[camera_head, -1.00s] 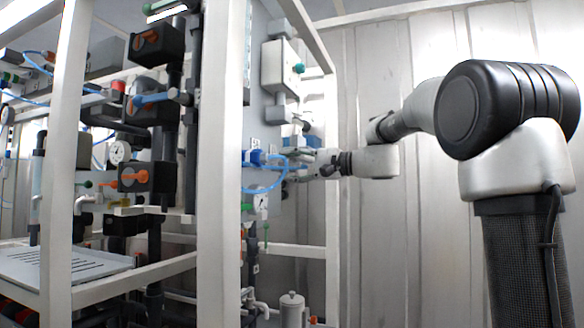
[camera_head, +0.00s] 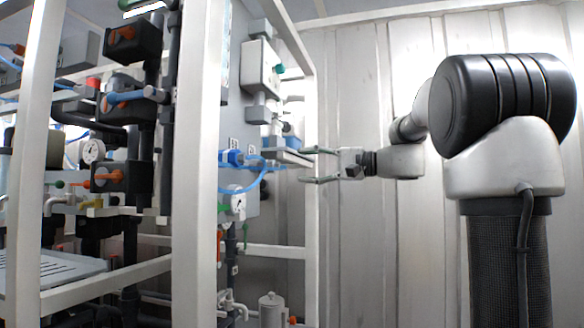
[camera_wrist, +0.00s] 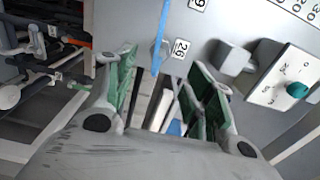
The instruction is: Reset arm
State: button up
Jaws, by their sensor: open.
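My gripper (camera_head: 318,165) is open and empty, pointing left toward the side of the panel rack. In the head view its two fingers are spread one above the other, close to the rack's right white post. In the wrist view my gripper (camera_wrist: 165,95) shows two green-padded fingers apart with nothing held between them. Beyond them is the grey panel (camera_wrist: 125,30) with a label reading 26 and a blue tube (camera_wrist: 162,35). Whether a fingertip touches anything there cannot be told.
The white frame posts (camera_head: 200,160) stand left of my gripper. A grey box with a green knob (camera_head: 262,65) is above, and a pressure gauge (camera_head: 238,204) is below. A white canister (camera_head: 271,308) stands low. The corrugated wall (camera_head: 380,260) is behind, with free room before it.

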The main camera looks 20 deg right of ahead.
jog(key=shift+s+d, duration=0.3)
jog(key=shift+d, duration=0.1)
jog(key=shift+w, duration=0.1)
jog(key=s+d+f+m+g+h, duration=0.1)
jog(key=s+d+f+h, duration=0.15)
jog(key=f, duration=0.65)
jog(key=s+d+f+m+g+h, duration=0.1)
jog(key=d+f+h, duration=0.25)
jog(key=f, duration=0.45)
jog(key=s+f+n+g+h, duration=0.2)
jog(key=s+f+n+h, duration=0.2)
jog(key=s+f, duration=0.4)
jog(key=s+f+n+g+h, duration=0.2)
jog(key=s+f, duration=0.6)
jog(key=s, duration=0.8)
jog(key=shift+s+f+n+h, duration=0.15)
jog(key=shift+f+n+h, duration=0.05)
jog(key=shift+n+h, duration=1.25)
